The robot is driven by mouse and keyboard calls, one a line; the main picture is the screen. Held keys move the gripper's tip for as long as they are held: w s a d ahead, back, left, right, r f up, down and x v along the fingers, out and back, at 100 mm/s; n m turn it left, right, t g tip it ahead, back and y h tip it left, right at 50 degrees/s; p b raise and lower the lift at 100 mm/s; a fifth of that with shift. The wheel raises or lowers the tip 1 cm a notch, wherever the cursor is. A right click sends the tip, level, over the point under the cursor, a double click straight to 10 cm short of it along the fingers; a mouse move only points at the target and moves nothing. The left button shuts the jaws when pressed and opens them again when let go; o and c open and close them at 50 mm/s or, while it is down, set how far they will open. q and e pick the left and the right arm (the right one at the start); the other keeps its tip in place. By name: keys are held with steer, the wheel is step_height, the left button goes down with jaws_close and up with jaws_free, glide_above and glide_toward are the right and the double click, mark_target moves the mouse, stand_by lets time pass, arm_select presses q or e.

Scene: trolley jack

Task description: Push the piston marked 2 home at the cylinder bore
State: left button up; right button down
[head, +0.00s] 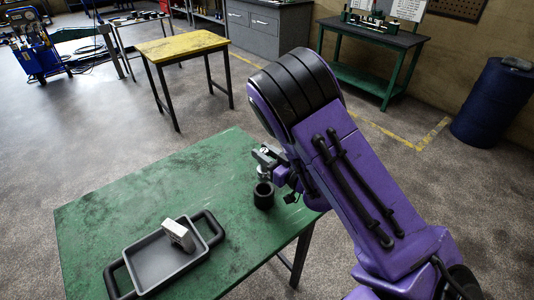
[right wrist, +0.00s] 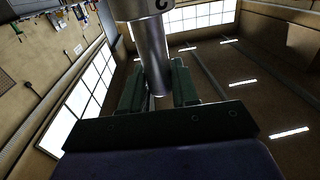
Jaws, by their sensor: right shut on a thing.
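My right gripper (head: 268,158) is over the right end of the green table, partly hidden by its own arm. It is shut on a silver piston (head: 264,173). In the right wrist view the piston's smooth metal rod (right wrist: 152,60) runs between the two green jaws (right wrist: 158,92). Its wider end (right wrist: 145,8) is cut off by the top edge and bears a dark, partly cropped mark. The dark cylinder (head: 264,197) stands upright on the table with its round opening up. The piston shows just above and behind that opening in the head view; I cannot tell whether they touch. My left gripper is not in view.
The table between tray and cylinder is clear. A yellow-topped table (head: 180,45) and a blue barrel (head: 494,105) stand farther off.

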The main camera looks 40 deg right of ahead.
mark_target(264, 181)
steer(key=f+b, duration=0.2)
steer(key=f, duration=0.2)
steer(key=shift+w+b, duration=0.35)
steer(key=shift+b, duration=0.05)
steer(key=shift+s+f+b, duration=0.2)
steer(key=shift+s+b, duration=0.2)
steer(key=shift+w+f, duration=0.15)
steer(key=shift+w, duration=0.2)
steer(key=shift+s, duration=0.25)
steer(key=shift+w, duration=0.2)
steer(key=shift+s+b, duration=0.1)
steer(key=shift+b, duration=0.2)
steer(key=shift+f+b, duration=3.4)
steer(key=shift+f, duration=0.15)
